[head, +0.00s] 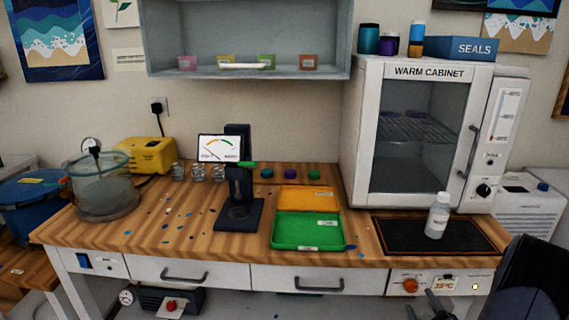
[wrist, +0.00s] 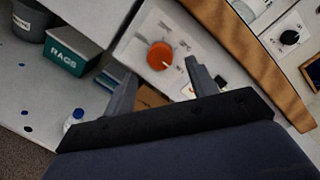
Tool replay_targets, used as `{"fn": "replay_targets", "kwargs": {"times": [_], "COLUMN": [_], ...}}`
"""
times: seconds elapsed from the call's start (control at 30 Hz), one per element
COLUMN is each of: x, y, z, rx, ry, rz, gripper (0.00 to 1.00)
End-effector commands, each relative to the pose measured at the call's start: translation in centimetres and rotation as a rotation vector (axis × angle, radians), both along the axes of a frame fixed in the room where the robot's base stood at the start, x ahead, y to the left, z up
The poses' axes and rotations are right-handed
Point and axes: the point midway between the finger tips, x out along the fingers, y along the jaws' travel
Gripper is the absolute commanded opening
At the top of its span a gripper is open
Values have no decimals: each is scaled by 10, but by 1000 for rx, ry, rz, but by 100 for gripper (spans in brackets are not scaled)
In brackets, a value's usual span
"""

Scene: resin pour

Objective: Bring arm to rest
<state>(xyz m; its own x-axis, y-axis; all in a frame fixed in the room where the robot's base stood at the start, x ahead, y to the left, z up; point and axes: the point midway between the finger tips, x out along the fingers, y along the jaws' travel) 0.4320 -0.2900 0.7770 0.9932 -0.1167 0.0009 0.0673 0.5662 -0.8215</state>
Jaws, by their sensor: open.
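My gripper (wrist: 160,68) is open and empty, with its two grey fingers spread apart in the wrist view. It also shows small and dark at the lower right of the head view (head: 440,305), in front of the bench's front panel. My dark arm comes in from the right edge there. An orange knob (wrist: 160,56) on the white panel appears between the fingertips in the wrist view; the knob also shows in the head view (head: 410,286). I cannot tell the gap between fingers and panel.
The wooden bench (head: 120,238) holds a green tray (head: 307,231), a clear vacuum chamber (head: 103,190), a dark press-like stand (head: 239,212), and a white bottle (head: 437,216) on a black mat (head: 400,236). The warm cabinet (head: 362,130) stands behind. A RAGS box (wrist: 70,54) sits below.

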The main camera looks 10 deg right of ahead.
Motion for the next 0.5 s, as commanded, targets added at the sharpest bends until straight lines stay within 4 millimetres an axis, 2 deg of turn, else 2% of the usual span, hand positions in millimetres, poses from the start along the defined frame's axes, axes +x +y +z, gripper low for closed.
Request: {"fn": "replay_targets", "kwargs": {"times": [0.1,0.23,0.5], "x": [20,35,39], "y": [-1,-3,-5], "z": [1,0,0], "rx": [-1,-1,-24], "ry": [-2,-1,6], "rz": [3,2,-1], "gripper": [55,55,55]}}
